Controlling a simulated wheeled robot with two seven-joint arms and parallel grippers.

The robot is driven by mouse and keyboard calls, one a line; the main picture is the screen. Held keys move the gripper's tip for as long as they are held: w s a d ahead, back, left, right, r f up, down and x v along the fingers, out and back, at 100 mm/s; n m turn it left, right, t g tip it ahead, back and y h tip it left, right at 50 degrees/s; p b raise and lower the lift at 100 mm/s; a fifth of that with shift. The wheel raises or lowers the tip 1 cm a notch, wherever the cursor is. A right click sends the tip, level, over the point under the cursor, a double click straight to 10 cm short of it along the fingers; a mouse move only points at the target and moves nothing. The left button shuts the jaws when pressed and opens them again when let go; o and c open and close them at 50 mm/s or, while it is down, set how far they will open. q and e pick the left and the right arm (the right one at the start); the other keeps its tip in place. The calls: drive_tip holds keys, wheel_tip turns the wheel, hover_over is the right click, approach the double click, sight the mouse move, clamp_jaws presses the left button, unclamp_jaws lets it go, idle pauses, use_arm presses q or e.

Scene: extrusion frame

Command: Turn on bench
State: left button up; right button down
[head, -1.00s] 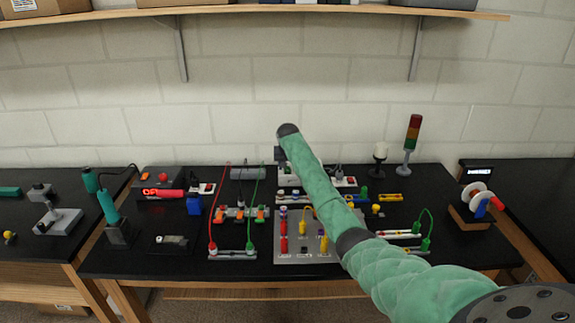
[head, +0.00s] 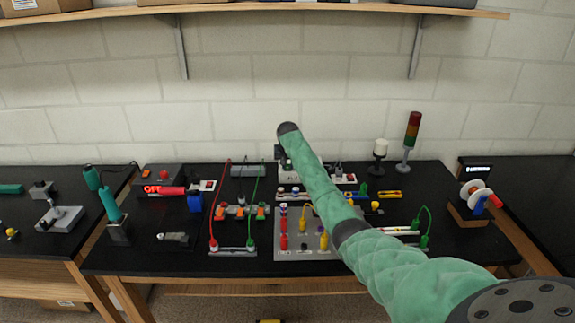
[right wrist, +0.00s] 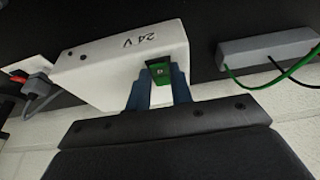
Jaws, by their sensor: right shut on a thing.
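In the right wrist view, a white box marked 24 V (right wrist: 105,68) has a green switch (right wrist: 160,72) in a dark opening on its face. My right gripper (right wrist: 161,88) has its two blue fingers shut on the green switch, one on each side. In the head view my own right arm covers most of this box and the gripper. My left gripper is in neither view.
A signal tower (head: 412,140) and a lamp (head: 380,150) stand at the back right. A grey panel (head: 285,254) with coloured plugs and several wired strips fill the middle. A soldering iron stand (head: 118,232) is at left. A shelf (head: 230,9) runs above.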

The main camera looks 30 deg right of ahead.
sight(287, 167)
drive_tip(key=shift+w+d+r+g+y, duration=0.25)
drive_tip(key=shift+g+y, duration=0.25)
drive_tip(key=shift+g, duration=0.4)
drive_tip(key=shift+w+g, duration=0.1)
drive_tip(key=shift+g, duration=0.2)
drive_tip(key=c, duration=1.3)
unclamp_jaws()
drive_tip(key=shift+r, duration=0.1)
drive_tip(key=shift+o, duration=0.3)
drive_tip(key=shift+r+b, duration=0.2)
drive_tip(key=shift+b, duration=0.1)
wheel_tip(287, 167, up, 2)
drive_tip(key=shift+a+r+b, duration=0.1)
drive_tip(key=shift+b, duration=0.45)
use_arm(q)
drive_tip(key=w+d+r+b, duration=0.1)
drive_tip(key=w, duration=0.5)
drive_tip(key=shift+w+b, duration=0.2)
drive_tip(key=shift+b, duration=0.15)
use_arm(e)
drive_tip(key=r, duration=0.5)
drive_tip(key=shift+s+a, duration=0.15)
drive_tip(key=shift+s, duration=0.2)
